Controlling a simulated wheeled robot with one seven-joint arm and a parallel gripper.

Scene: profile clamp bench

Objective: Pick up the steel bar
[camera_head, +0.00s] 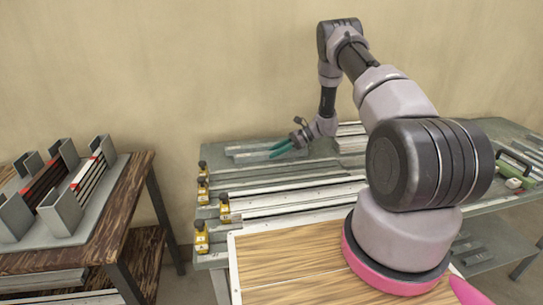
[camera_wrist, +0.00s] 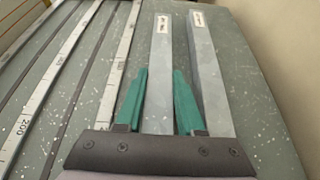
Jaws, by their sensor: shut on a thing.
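Two long grey metal bars with white labels lie side by side on the bench in the wrist view. My gripper (camera_wrist: 160,74) has its teal fingers on both sides of the left grey bar (camera_wrist: 164,50), shut on it. I take this for the steel bar; its label is too small to read. The bar's near end is hidden behind the gripper body. The second labelled bar (camera_wrist: 207,75) runs close outside the right finger. In the head view my gripper (camera_head: 280,149) is low over the back of the bench, and the bars there are small.
Long rails with rulers (camera_wrist: 52,80) lie left of the bars. Yellow clamp blocks (camera_head: 201,238) stand at the green-grey bench's left edge. A wooden board (camera_head: 290,262) is in front. A side table at left carries a grey rack (camera_head: 68,212) of bars. A wall stands behind.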

